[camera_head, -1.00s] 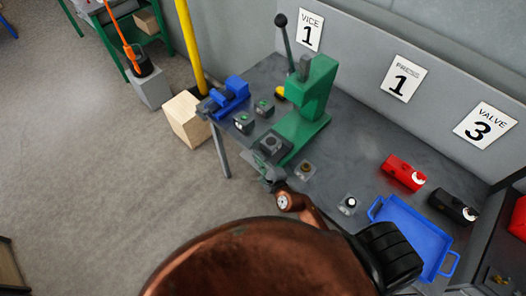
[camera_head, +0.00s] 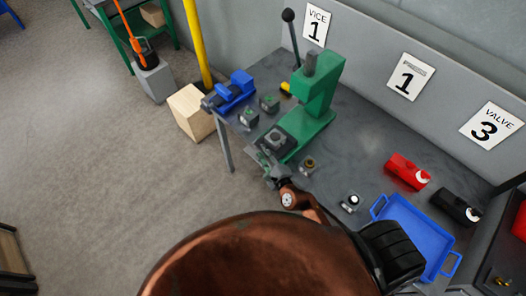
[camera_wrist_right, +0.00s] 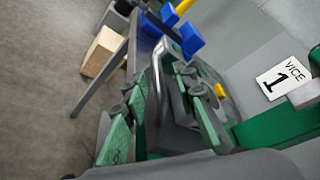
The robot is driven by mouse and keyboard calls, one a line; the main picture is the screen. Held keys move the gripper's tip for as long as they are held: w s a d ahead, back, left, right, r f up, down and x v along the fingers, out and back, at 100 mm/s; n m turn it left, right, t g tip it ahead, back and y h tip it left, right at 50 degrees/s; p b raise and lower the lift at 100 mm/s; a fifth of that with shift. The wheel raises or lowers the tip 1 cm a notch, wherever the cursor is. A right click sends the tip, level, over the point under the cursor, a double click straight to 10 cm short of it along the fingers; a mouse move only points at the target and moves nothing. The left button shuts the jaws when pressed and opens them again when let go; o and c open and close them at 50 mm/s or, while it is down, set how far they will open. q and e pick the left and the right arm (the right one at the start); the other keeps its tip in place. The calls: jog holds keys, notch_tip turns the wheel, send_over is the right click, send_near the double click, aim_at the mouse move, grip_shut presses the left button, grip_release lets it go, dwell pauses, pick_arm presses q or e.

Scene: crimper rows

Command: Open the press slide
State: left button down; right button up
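The green press (camera_head: 318,95) stands on the bench with its dark grey slide (camera_head: 277,139) low at its front. My right gripper (camera_head: 268,168) is at the slide's near end. In the right wrist view its two green-padded fingers (camera_wrist_right: 162,128) are apart, one on each side of a bent metal handle (camera_wrist_right: 158,75). I see a gap between the pads and the handle, but cannot tell whether either finger touches it. My left gripper is in neither view.
The grey bench (camera_head: 345,150) holds a blue vice (camera_head: 234,90), small blocks, a red part (camera_head: 405,170), a black part (camera_head: 452,206) and a blue tray (camera_head: 408,229). A wooden box (camera_head: 190,112) stands on the floor beside the bench. Open floor lies left.

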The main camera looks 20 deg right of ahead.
jog(key=v, duration=1.1)
jog(key=shift+d, duration=0.1)
